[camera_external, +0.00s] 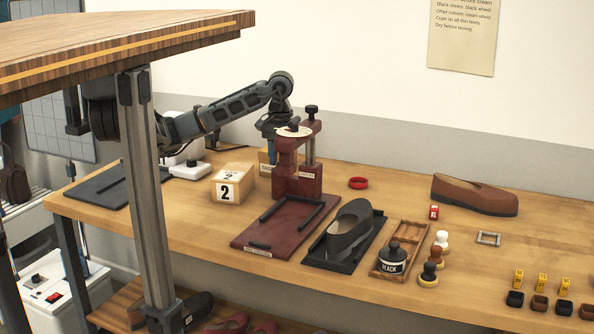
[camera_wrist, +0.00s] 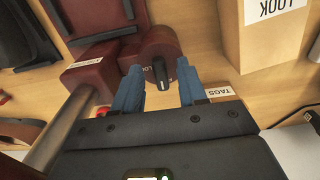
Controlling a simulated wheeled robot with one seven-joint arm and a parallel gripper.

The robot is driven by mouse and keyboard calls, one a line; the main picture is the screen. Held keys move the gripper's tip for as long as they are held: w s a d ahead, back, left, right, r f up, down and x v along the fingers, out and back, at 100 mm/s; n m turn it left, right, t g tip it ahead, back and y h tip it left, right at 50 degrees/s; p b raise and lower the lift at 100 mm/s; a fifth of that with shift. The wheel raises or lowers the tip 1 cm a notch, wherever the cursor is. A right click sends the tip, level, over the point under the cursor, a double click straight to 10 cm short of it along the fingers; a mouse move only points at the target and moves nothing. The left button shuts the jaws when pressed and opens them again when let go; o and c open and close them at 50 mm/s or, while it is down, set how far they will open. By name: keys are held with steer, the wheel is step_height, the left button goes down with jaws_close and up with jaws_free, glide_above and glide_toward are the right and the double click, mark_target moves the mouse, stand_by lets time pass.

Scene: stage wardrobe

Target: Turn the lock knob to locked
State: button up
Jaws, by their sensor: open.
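A dark red press (camera_external: 298,180) stands on the bench, also in the wrist view (camera_wrist: 95,76). A dark lock knob (camera_wrist: 160,74) shows on a rounded dark red part of it, beside a partly hidden white label. My gripper (camera_wrist: 159,78) is open, with one blue finger on each side of the knob; I cannot tell whether either touches it. In the external view my gripper (camera_external: 270,128) is at the press's upper left, partly hidden behind it. The knob's setting cannot be read.
A wooden block marked 2 (camera_external: 232,184) stands left of the press. A TAGS box (camera_external: 265,164) is close behind it. A dark shoe (camera_external: 350,228) on a tray and a black jar (camera_external: 392,260) are at the front right. A raised wooden top (camera_external: 110,45) is in the left foreground.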

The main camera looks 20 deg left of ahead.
jaws_close()
stand_by(0.3)
